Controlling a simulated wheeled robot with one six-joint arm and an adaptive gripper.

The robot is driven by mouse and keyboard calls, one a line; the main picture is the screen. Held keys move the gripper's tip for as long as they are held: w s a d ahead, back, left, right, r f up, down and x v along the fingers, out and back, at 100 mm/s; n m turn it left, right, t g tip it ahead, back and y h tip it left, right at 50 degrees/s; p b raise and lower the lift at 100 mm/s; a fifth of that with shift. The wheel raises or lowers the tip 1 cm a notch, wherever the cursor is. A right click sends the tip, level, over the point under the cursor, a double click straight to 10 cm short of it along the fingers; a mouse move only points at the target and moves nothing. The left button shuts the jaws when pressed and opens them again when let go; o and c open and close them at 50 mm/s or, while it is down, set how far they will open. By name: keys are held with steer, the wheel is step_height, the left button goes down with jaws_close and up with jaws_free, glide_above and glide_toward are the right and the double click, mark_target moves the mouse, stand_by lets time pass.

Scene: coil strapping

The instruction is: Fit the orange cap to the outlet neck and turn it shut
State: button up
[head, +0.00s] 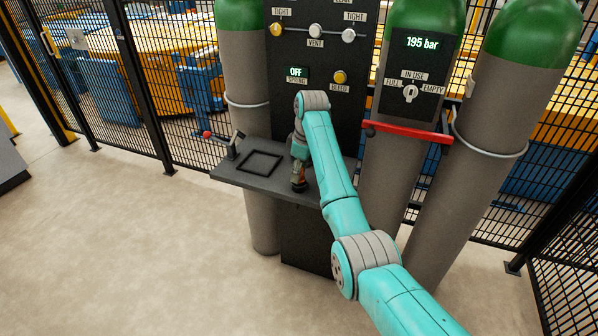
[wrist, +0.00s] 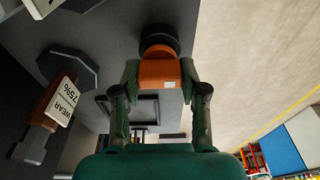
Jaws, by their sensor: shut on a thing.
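My gripper (wrist: 160,100) is shut on the orange cap (wrist: 163,74), with one finger on each side of it in the wrist view. A dark round part (wrist: 160,40) shows at the far end of the orange piece; I cannot tell whether it belongs to the cap or is the outlet neck. In the head view the orange cap (head: 299,172) shows small below my wrist, by the front edge of the dark shelf (head: 240,175). I cannot make out the outlet neck for certain in either view.
A black square frame (head: 260,162) lies on the shelf, left of my gripper. A red-knobbed lever (head: 231,146) stands at the shelf's left end. A brown part labelled WEAR 75% (wrist: 45,105) is in the wrist view.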

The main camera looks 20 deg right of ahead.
jaws_close()
steer(key=shift+r, duration=2.15)
